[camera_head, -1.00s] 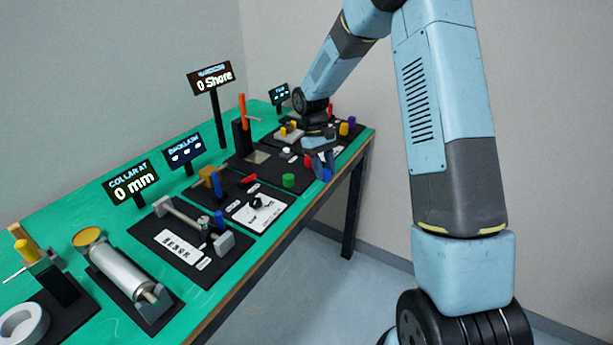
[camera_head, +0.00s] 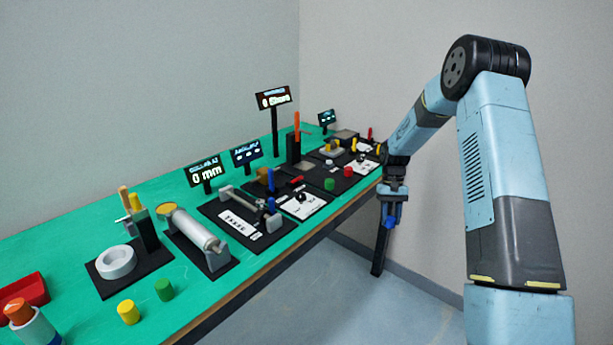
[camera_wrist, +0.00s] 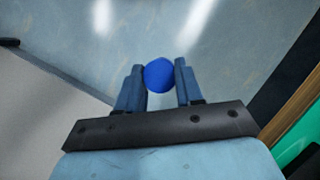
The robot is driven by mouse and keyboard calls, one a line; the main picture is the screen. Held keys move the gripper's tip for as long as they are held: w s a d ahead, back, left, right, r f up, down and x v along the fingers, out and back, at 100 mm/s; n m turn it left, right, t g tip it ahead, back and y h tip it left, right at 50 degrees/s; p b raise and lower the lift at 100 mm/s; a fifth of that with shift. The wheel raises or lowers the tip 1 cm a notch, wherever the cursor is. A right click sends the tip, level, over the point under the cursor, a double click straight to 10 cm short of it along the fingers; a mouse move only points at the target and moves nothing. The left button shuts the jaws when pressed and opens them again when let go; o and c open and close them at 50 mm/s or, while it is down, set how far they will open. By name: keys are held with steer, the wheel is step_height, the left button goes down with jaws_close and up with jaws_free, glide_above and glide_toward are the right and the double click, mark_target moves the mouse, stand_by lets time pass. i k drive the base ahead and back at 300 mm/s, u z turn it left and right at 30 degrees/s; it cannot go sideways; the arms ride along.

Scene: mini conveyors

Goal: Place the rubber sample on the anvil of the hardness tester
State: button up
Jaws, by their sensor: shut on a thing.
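My gripper (camera_head: 391,208) hangs out past the right edge of the table, over the floor. It is shut on a blue sample, seen as a rounded blue piece (camera_wrist: 160,75) between the two fingers in the wrist view and below the fingers in the head view (camera_head: 389,223). The hardness tester (camera_head: 293,149) is a black column with an orange lever, standing beside the Shore display. A pale plate (camera_head: 305,166), seemingly its anvil, lies at its foot and looks bare. A green sample (camera_head: 329,184) and a red sample (camera_head: 348,171) stand on the dark mat nearby.
The green table (camera_head: 120,210) carries several other stations, with a metal roller (camera_head: 196,233) and a white ring (camera_head: 116,262) nearer the camera. Sign posts (camera_head: 208,172) stand along the back. The floor around my gripper is clear.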

mark_target(306, 165)
steer(key=z, duration=0.5)
steer(key=i, duration=0.65)
steer(key=z, duration=0.2)
